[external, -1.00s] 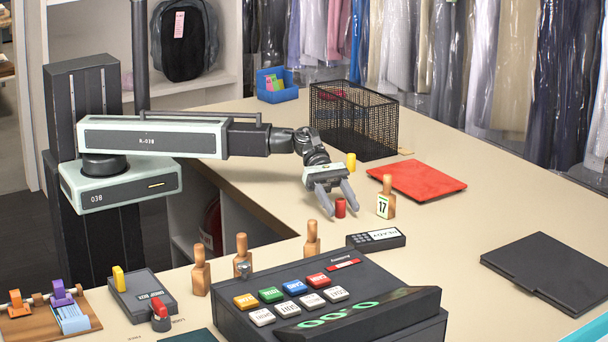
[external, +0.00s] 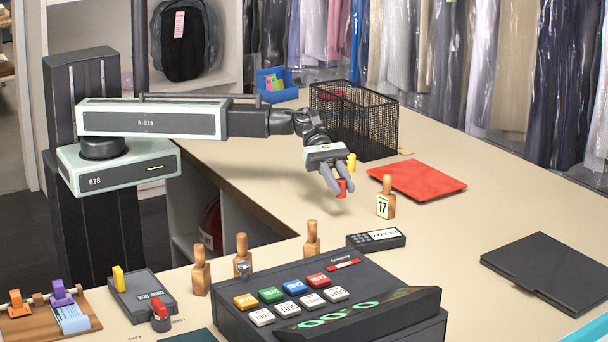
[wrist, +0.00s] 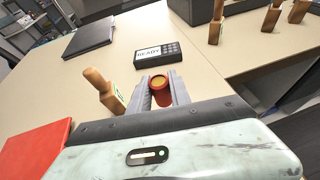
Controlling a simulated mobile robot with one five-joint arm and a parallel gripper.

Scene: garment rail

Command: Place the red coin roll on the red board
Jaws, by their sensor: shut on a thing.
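The red coin roll (external: 341,187) is held upright between the fingertips of my gripper (external: 334,186), a little above the counter. In the wrist view, the coin roll (wrist: 161,88) shows its tan round end between the two fingers (wrist: 160,90). The red board (external: 416,180) lies flat on the counter to the right of my gripper. It also shows at the lower left of the wrist view (wrist: 38,150). The board's top looks empty.
A wooden peg tagged 17 (external: 386,198) stands between my gripper and the board's near side. A yellow roll (external: 351,162) stands behind my gripper, beside a black mesh basket (external: 355,120). A READY keypad (external: 376,239) and a register (external: 320,300) lie nearer. A black folder (external: 550,272) lies right.

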